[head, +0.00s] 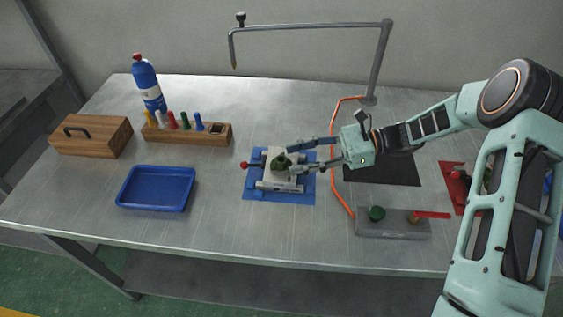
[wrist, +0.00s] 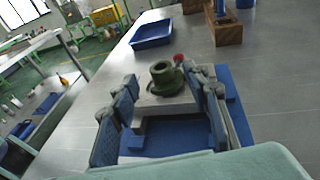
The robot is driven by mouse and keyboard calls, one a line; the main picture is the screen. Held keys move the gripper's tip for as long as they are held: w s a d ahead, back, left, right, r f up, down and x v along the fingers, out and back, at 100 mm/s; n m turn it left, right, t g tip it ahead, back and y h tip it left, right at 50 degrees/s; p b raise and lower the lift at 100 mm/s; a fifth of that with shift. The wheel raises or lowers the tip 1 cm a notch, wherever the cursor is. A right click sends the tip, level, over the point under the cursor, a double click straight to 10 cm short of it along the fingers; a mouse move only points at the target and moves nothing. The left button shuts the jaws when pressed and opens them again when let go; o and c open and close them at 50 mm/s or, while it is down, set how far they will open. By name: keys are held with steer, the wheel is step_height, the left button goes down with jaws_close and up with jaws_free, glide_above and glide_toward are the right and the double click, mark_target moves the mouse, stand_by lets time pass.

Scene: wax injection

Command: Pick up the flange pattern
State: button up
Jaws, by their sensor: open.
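The flange pattern (wrist: 166,76) is a dark green round piece with a raised hub and a central hole. It sits on top of a grey block-like fixture (wrist: 160,104), which stands on a blue mat (wrist: 165,139). In the head view the green flange pattern (head: 282,161) shows on the fixture at the middle of the table. My gripper (head: 310,156) is open and reaches in from the right. In the wrist view its two fingers (wrist: 162,102) stand wide apart, with the flange pattern and fixture between and beyond them. I see no contact with the flange pattern.
A blue tray (head: 156,188) lies left of the mat. A wooden rack (head: 187,133) with coloured tools, a blue bottle (head: 147,82) and a wooden box (head: 91,136) stand behind it. An orange hose (head: 334,160) runs near my gripper.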

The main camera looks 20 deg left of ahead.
mark_target(285, 159)
steer(key=x, duration=0.4)
steer(key=shift+a+r, duration=0.15)
steer(key=shift+a, duration=0.1)
steer(key=c, duration=1.1)
steer(key=shift+o, duration=0.2)
steer(key=shift+r, duration=0.15)
steer(key=shift+r, duration=0.6)
steer(key=s+d+r, duration=0.6)
steer(key=s+r, duration=0.5)
steer(key=s, duration=0.1)
steer(key=shift+s+d+r+p, duration=0.2)
steer(key=shift+d+r+p, duration=0.1)
steer(key=shift+d+p, duration=0.1)
